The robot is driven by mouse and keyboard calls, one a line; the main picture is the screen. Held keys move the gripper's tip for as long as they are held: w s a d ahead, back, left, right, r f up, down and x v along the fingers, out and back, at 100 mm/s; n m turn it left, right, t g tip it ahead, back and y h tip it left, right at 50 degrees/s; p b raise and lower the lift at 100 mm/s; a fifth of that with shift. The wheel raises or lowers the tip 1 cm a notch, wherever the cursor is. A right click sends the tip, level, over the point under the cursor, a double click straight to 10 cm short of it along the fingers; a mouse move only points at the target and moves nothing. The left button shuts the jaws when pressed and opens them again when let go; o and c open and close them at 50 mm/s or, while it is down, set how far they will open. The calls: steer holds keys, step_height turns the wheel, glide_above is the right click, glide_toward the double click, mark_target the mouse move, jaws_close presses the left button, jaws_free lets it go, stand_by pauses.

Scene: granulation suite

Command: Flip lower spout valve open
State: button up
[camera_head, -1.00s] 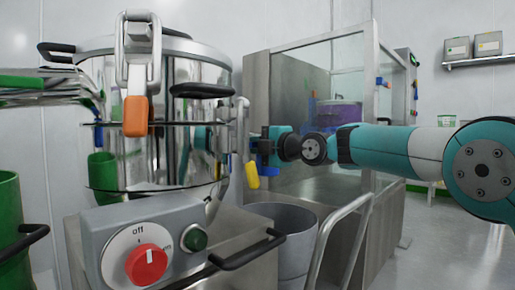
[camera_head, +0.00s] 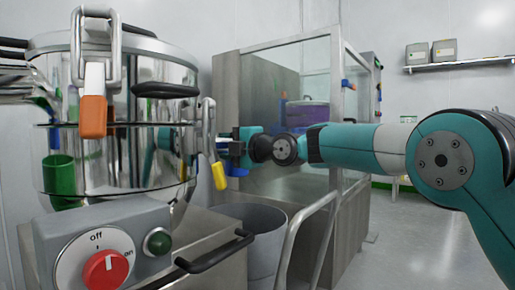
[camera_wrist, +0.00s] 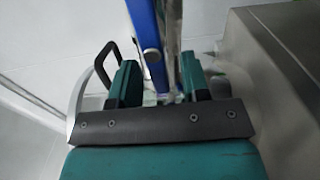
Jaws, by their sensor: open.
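My gripper (camera_head: 236,148) is open beside the right side of a steel vessel (camera_head: 120,165), near a yellow-tipped latch (camera_head: 219,174). In the wrist view, my gripper's (camera_wrist: 160,80) two teal fingers stand apart. A blue bar (camera_wrist: 145,28) with a metal bolt and a shiny metal strip run into the space between them. A small blue part (camera_head: 238,171) also shows just below the fingers in the head view. The blue bar may be the spout valve's handle; I cannot tell for sure. No spout is clearly seen, and contact with the bar cannot be judged.
An orange-tipped latch (camera_head: 94,116) is on the vessel's front. A control box with a red dial (camera_head: 106,270) and a black handle (camera_head: 215,252) stand in front. A grey bin (camera_head: 262,220), a bent metal rail (camera_head: 312,230) and a glass-sided cabinet (camera_head: 228,100) are nearby.

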steer(key=p+v, duration=0.2)
steer(key=v, duration=1.4)
steer(key=shift+s, duration=0.2)
steer(key=shift+d, duration=0.1)
steer(key=s+d+f+m+g+h+p, duration=0.25)
steer(key=s+m+g+p, duration=0.35)
steer(key=s, duration=0.5)
steer(key=s+d+f+m+g+h+p, duration=0.1)
steer(key=s+d+m+h+p, duration=0.3)
steer(key=s+m, duration=0.6)
steer(key=s+d+f+m+g+h+p, duration=0.15)
steer(key=s+m+g+h+p, duration=0.35)
steer(key=s, duration=0.8)
step_height(320, 180, up, 38)
steer(key=t+y+p, duration=0.1)
steer(key=p, duration=3.6)
steer(key=shift+w+f+m+p, duration=0.25)
steer(key=shift+w+m+p, duration=0.05)
steer(key=shift+w+p, duration=0.15)
steer(key=shift+d+y, duration=0.2)
steer(key=shift+y, duration=0.05)
